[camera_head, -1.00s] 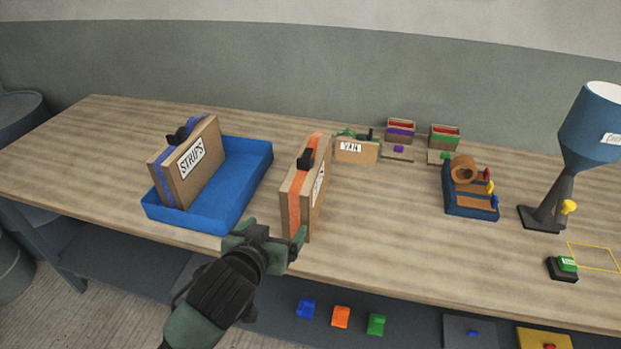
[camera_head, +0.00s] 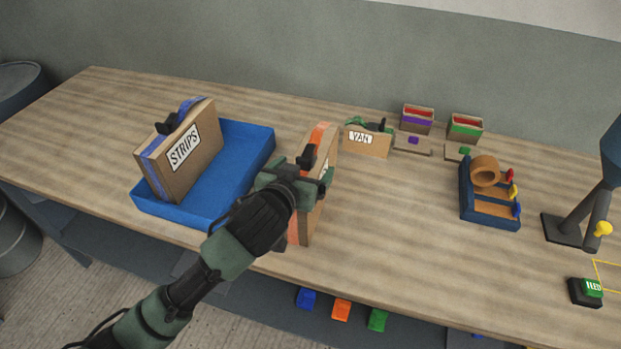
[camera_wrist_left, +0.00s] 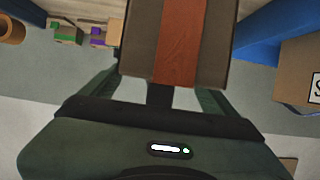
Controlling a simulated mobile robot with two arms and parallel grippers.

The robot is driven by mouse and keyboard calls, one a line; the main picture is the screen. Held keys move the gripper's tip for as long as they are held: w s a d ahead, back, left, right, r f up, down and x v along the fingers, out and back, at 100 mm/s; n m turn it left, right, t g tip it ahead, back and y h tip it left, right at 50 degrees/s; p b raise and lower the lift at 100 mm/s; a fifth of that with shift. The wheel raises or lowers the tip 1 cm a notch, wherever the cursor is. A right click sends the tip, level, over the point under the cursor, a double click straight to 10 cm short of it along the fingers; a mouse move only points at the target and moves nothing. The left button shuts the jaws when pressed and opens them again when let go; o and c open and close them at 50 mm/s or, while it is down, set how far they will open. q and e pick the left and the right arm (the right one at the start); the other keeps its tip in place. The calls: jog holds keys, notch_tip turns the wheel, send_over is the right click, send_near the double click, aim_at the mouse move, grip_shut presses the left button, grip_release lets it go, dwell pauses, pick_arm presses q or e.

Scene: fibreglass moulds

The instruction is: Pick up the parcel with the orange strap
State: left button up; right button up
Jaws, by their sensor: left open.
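The parcel with the orange strap (camera_head: 319,178) stands upright on the bench, right of the blue tray, with a dark handle on top. My left gripper (camera_head: 297,176) is in front of it and hides part of its near side and label. In the left wrist view the parcel's cardboard face and orange strap (camera_wrist_left: 178,45) fill the upper middle. The open fingers (camera_wrist_left: 160,95) show on either side near its edge, and I see no firm grip on it. My right gripper is in neither view.
A blue tray (camera_head: 247,150) holds a blue-strapped parcel (camera_head: 180,150) labelled STRIPS. A VAN box (camera_head: 367,142) stands behind to the right. A blue rack (camera_head: 490,207), a lamp (camera_head: 577,215) and a green button (camera_head: 590,289) are further right. Bench is clear between parcel and rack.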

pick_arm(q)
jog(key=x, duration=0.2)
jog(key=p+x, duration=0.1)
jog(key=x, duration=0.1)
jog(key=shift+w+r, duration=0.1)
jog(key=shift+w, duration=0.35)
jog(key=c, duration=1.8)
jog(key=shift+r, duration=0.1)
grip_shut()
jog(key=shift+r, duration=0.1)
